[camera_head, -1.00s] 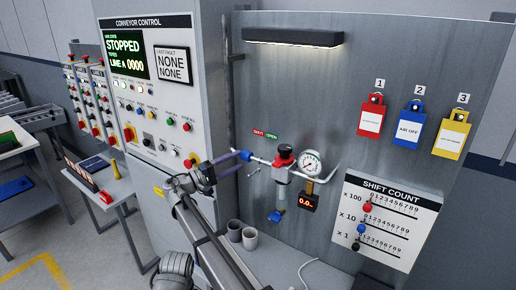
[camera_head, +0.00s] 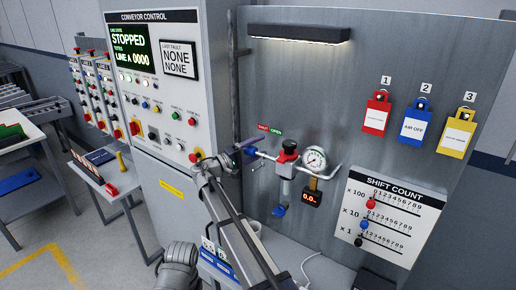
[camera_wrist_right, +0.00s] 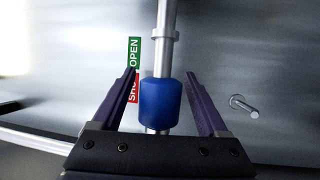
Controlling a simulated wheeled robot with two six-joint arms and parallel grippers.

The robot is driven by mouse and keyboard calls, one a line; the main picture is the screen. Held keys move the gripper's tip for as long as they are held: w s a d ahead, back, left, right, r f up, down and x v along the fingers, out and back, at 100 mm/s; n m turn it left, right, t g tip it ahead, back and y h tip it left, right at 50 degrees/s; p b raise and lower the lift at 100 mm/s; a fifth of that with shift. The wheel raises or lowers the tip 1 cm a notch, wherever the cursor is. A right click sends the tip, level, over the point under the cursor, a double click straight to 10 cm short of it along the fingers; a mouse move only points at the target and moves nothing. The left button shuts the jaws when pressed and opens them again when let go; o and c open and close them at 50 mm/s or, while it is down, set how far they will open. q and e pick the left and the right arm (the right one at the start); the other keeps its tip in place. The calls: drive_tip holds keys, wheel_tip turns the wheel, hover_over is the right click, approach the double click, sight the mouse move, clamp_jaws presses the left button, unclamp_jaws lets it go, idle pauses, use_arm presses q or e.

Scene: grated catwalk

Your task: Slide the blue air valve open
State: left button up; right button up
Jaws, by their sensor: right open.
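The blue air valve sleeve (camera_head: 251,150) sits on a thin pipe at the left of the gauge assembly. In the right wrist view the blue sleeve (camera_wrist_right: 160,104) lies between the two fingers, beside the red SHUT part of the label (camera_wrist_right: 133,88). The green OPEN part (camera_wrist_right: 135,53) is farther up along the pipe. My right gripper (camera_wrist_right: 161,72) is open, with a finger on either side of the sleeve and a visible gap to each. In the head view my right gripper (camera_head: 242,147) is at the sleeve. My left gripper is out of view.
A red-topped regulator (camera_head: 288,150) and a round gauge (camera_head: 315,158) stand right of the sleeve. A metal peg (camera_wrist_right: 242,106) sticks out right of the fingers in the wrist view. The conveyor control cabinet (camera_head: 180,150) is at the left.

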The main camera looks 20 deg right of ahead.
drive_tip(key=shift+c, duration=0.2)
clamp_jaws()
drive_tip(key=s+d, duration=0.2)
drive_tip(key=shift+s, duration=0.35)
drive_tip(key=shift+o, duration=0.2)
unclamp_jaws()
drive_tip(key=shift+a, duration=0.1)
drive_tip(key=b+v, duration=0.1)
drive_tip(key=v, duration=0.6)
drive_tip(key=shift+s+a, duration=0.15)
drive_tip(key=shift+a, duration=0.1)
